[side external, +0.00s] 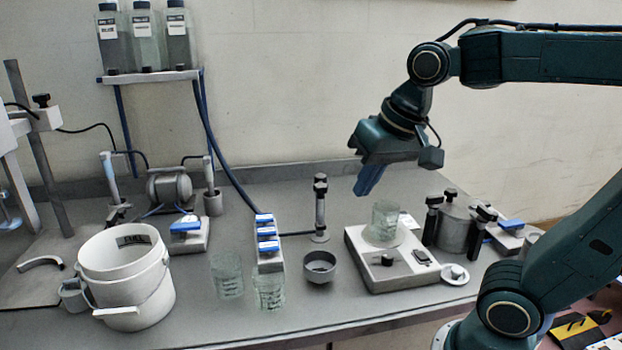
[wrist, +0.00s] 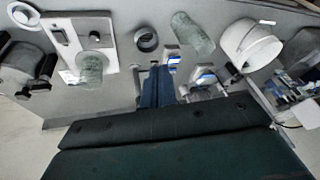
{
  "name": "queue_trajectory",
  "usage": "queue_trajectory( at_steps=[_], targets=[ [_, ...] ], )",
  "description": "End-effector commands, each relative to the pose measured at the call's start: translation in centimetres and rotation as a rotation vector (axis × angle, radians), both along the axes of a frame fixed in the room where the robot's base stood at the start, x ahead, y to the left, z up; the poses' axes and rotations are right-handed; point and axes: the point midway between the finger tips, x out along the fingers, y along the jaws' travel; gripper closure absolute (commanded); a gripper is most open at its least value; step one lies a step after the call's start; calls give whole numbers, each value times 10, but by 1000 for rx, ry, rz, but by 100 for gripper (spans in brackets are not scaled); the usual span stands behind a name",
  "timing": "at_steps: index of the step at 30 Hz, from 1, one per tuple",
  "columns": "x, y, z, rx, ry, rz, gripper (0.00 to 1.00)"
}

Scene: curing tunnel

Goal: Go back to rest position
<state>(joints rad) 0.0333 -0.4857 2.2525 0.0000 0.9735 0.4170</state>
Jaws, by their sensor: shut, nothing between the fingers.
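My gripper (side external: 369,180) has blue fingers that are closed together with nothing between them. It hangs in the air above the bench, to the upper left of the white scale (side external: 368,272), pointing down. In the wrist view the blue fingers (wrist: 157,88) show at the middle, over the bench. A glass beaker (side external: 383,222) stands on the scale; it also shows in the wrist view (wrist: 91,70). The gripper is apart from the beaker and touches nothing.
Two glass beakers (side external: 227,275) (side external: 269,290), a grey cup (side external: 319,267) and a white bucket (side external: 127,275) stand along the front. A blue-topped rack (side external: 268,243) and an upright post (side external: 320,210) stand mid-bench. A dark-clamped metal pot (side external: 455,229) is right of the scale.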

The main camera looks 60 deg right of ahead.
Motion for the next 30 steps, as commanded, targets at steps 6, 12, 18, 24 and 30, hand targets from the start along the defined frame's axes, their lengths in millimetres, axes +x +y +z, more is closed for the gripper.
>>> queue_trajectory(
  at_steps=[6,12,18,24,30],
  targets=[
    [-42,6,-19,-103,-54,242,100],
    [-62,8,-33,-166,-81,376,100],
    [-67,8,-37,-183,-87,412,100],
    [-66,8,-37,-183,-86,411,100],
    [-66,8,-37,-182,-86,411,100]
  ],
)
